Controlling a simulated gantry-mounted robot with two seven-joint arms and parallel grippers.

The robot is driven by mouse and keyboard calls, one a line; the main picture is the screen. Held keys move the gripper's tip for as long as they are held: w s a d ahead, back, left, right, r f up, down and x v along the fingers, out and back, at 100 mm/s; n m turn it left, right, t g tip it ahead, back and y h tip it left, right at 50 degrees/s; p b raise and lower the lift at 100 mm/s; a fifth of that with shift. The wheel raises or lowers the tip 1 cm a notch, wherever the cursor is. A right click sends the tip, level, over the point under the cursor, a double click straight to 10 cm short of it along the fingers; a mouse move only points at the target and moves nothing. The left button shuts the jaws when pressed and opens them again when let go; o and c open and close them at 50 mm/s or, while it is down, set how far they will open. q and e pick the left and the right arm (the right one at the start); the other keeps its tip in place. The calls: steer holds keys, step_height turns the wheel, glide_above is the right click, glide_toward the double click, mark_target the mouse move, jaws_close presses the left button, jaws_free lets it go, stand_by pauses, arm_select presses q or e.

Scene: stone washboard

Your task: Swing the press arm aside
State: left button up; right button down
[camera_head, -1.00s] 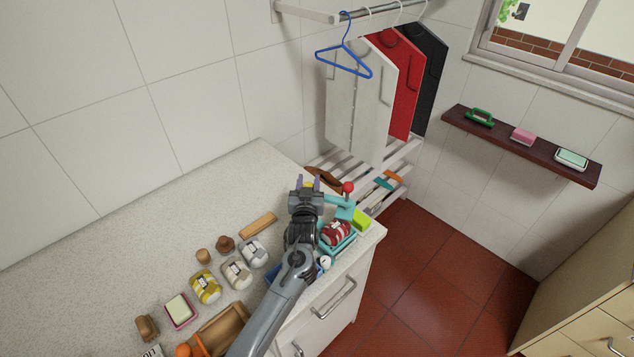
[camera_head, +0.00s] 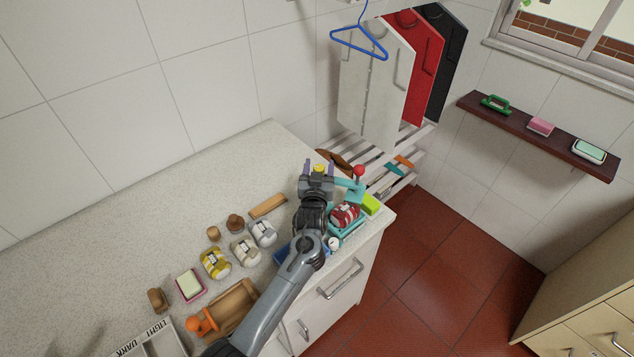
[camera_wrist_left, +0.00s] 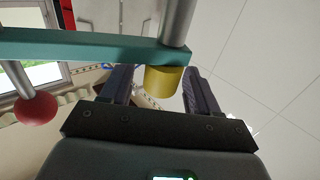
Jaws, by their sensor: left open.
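The teal press arm (camera_head: 349,184) stands near the counter's right end, with a red ball knob (camera_head: 359,170) on it. A yellow cylinder (camera_head: 320,168) shows at its left end. In the left wrist view the teal bar (camera_wrist_left: 90,48) runs across the top, with the red knob (camera_wrist_left: 36,109) at left and the yellow cylinder (camera_wrist_left: 163,80) below its end. My left gripper (camera_head: 319,167) is open, with one finger on either side of the yellow cylinder. The wrist view shows gaps beside the cylinder. My forearm hides part of the press's base.
A red-and-white wrapped bundle (camera_head: 344,214) sits in a teal dish right of my wrist, near a lime block (camera_head: 371,204). Soap bars and a wooden tray (camera_head: 233,303) lie to the left. The counter's back (camera_head: 170,205) is clear. A slatted rack (camera_head: 405,160) stands beyond the right end.

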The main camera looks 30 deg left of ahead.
arm_select(q)
steer(key=v, duration=0.9)
steer(key=shift+s, duration=0.25)
steer(key=shift+d, duration=0.1)
steer(key=shift+c, duration=0.2)
